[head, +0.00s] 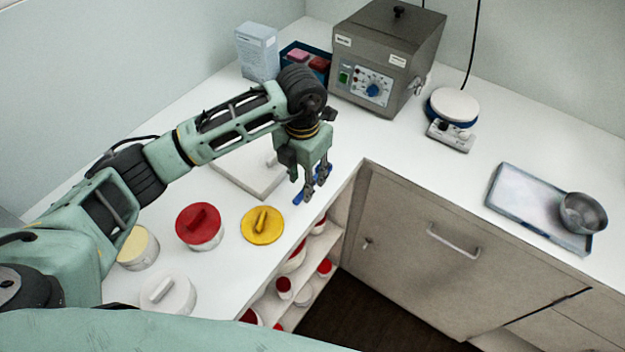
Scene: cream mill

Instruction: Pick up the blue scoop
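The blue scoop (298,197) lies at the front edge of the white counter, left of the inner corner. Only parts of it show, as my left gripper (315,189) covers its middle. The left gripper points down with its fingertips at the scoop. I cannot tell whether the fingers are closed on it or only beside it. My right gripper is not in view.
A white board (245,178) lies behind the scoop. A yellow-lidded tub (262,226), a red-lidded tub (200,228) and a white-lidded tub (168,294) stand to the left. Open shelves (328,240) hold red-and-white tubs below. A grey machine (385,55) stands behind.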

